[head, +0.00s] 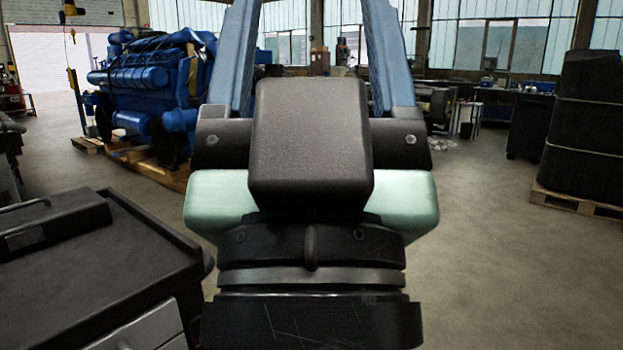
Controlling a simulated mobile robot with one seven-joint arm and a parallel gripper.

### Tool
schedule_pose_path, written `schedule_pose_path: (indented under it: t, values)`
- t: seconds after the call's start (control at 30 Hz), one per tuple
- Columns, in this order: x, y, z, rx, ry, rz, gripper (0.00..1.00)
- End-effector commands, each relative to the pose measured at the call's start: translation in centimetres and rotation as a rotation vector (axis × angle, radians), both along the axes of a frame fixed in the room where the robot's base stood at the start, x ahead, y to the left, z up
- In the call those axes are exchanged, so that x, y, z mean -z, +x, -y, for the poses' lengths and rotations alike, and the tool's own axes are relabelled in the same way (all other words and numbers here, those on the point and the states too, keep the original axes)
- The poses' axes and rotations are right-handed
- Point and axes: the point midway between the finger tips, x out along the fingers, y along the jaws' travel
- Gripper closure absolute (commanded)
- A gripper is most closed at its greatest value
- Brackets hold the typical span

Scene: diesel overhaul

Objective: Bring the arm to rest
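My arm fills the middle of the head view, seen from close behind. Its black wrist is at the bottom, with a pale green part and a black box above. My gripper (313,40) points up and away, with two blue fingers set wide apart. The fingers run to the top edge of the view, so their tips may be cut off. Only the hall background shows between the visible parts of the fingers, and nothing is seen held there. The gripper looks open.
A dark-topped workbench or cart (95,265) stands close at lower left, near my wrist in the picture. A big blue engine (150,85) rests on wooden pallets behind it. A black stack (592,125) sits on a pallet (575,203) at right. The floor (510,260) at lower right is clear.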

Motion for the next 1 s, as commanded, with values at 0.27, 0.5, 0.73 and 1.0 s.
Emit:
schedule_pose_path:
  t: [0.27, 0.5, 0.73, 1.0]
  values:
    - [-10.5, 0.0, 0.0, -0.001, -0.001, -0.002, 0.30]
    - [-17.4, 0.1, -0.1, -0.001, -0.001, -0.002, 0.30]
    - [-20.5, 0.1, -0.1, -0.002, -0.001, -0.002, 0.30]
    - [-20.5, 0.1, -0.1, -0.002, -0.001, -0.002, 0.30]
